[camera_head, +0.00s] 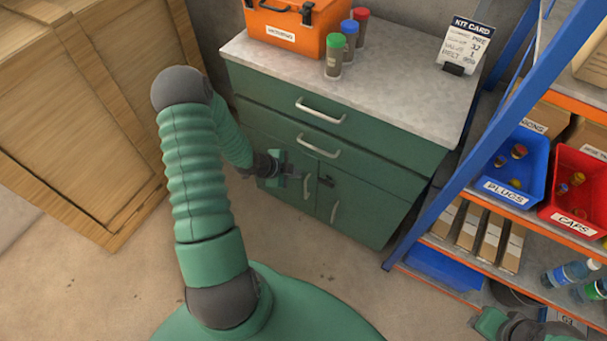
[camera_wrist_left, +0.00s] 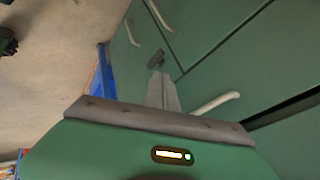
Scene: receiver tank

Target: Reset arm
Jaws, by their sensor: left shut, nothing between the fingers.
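My left arm comes in from the left, bent at the elbow, and its gripper (camera_head: 287,173) is in front of the green cabinet's (camera_head: 375,195) lower doors. In the left wrist view the left gripper's fingers (camera_wrist_left: 160,88) are together with nothing between them, close to the cabinet front (camera_wrist_left: 215,40). I cannot tell whether they touch it. The drawers and doors look shut. Part of my right arm (camera_head: 515,327) shows at the bottom right edge; its fingers are not clear.
An orange case (camera_head: 292,28) and several capped jars (camera_head: 335,57) stand on the cabinet, with a kit card (camera_head: 465,45). A large wooden crate (camera_head: 75,110) stands at left. A blue-framed shelf (camera_head: 460,130) with a blue bin (camera_head: 510,165) and red bin (camera_head: 577,190) stands at right.

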